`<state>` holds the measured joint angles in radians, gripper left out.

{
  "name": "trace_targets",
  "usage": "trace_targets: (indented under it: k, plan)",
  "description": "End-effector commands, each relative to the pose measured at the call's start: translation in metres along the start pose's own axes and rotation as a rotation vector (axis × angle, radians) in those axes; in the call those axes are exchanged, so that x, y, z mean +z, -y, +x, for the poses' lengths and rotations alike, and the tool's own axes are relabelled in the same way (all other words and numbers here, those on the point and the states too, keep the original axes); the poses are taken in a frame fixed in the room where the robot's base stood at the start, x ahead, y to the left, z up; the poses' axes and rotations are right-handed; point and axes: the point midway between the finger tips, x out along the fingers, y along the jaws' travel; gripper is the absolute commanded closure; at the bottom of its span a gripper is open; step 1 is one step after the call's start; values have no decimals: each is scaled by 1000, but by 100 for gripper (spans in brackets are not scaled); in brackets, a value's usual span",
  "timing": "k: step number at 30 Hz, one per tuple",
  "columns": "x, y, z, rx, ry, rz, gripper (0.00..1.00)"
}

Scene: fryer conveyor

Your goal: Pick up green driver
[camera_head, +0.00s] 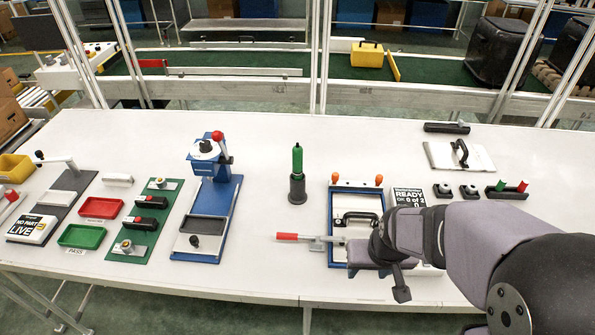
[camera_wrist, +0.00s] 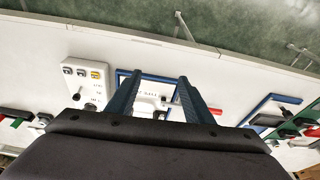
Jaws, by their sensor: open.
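The green driver (camera_head: 297,160) stands upright in a round black holder (camera_head: 297,190) near the middle of the white table. Its green handle points up. My gripper (camera_head: 388,278) is low over the table's front part, to the right of the driver and nearer the front edge, well apart from it. In the wrist view, the two fingers of my gripper (camera_wrist: 158,82) are spread with nothing held between them. A blue-framed fixture shows beyond them. I cannot make out the driver in the wrist view.
A blue-framed fixture (camera_head: 333,225) with a red-handled lever (camera_head: 288,237) lies beside and partly under my arm. A blue press (camera_head: 222,190) with a red knob stands left of the driver. White table is bare around the holder. A conveyor (camera_head: 300,65) runs behind.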

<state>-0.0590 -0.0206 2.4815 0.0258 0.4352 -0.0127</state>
Motion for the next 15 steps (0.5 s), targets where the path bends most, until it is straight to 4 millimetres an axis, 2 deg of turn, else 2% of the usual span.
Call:
trace_targets:
  k: [1,6,12,15]
  plan:
    - [-21,8,21,-8,-68,-18,53]
    - [-110,38,56,-38,-359,-64,53]
    - [-199,82,76,-76,-710,-103,53]
    - [-232,105,78,-94,-879,-116,53]
